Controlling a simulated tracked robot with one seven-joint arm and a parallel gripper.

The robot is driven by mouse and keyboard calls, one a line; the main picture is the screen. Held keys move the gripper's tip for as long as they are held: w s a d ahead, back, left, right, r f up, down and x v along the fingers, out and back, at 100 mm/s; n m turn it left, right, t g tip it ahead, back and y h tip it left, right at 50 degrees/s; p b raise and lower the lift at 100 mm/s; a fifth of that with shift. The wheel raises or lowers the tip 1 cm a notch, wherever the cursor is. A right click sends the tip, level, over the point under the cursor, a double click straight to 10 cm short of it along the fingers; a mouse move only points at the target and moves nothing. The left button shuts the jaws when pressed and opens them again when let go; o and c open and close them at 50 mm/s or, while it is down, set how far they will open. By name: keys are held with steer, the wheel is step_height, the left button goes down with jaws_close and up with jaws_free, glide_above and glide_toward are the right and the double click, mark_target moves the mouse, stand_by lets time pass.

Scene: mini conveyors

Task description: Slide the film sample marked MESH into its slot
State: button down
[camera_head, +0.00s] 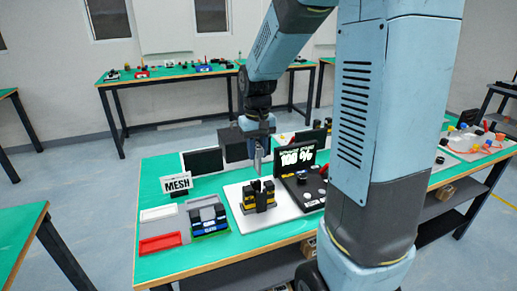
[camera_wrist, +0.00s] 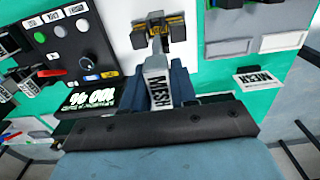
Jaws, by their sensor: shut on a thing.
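My gripper (camera_wrist: 159,82) is shut on a pale film sample (camera_wrist: 159,88) marked MESH in the wrist view. The label stands between its blue-grey fingers. A black and yellow holder (camera_wrist: 148,33) shows just past the sample's far end; I cannot tell whether the two touch. In the head view my gripper (camera_head: 258,155) points down above the same holder (camera_head: 258,197), which stands on a white plate (camera_head: 238,213). The sample is small there, and the holder's slot cannot be made out. A white MESH sign (camera_head: 176,184) stands left of the holder.
A black control panel (camera_head: 304,186) with a lit screen is right of the holder. Dark screens stand behind. Green tabletop is free at the left edge.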

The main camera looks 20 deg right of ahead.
mark_target(258, 163)
steer(key=shift+d, duration=0.1)
stand_by(0.3)
steer(key=shift+s+f, duration=0.1)
steer(key=shift+f, duration=2.3)
steer(key=shift+f, duration=2.8)
steer(key=c, duration=0.8)
jaws_free()
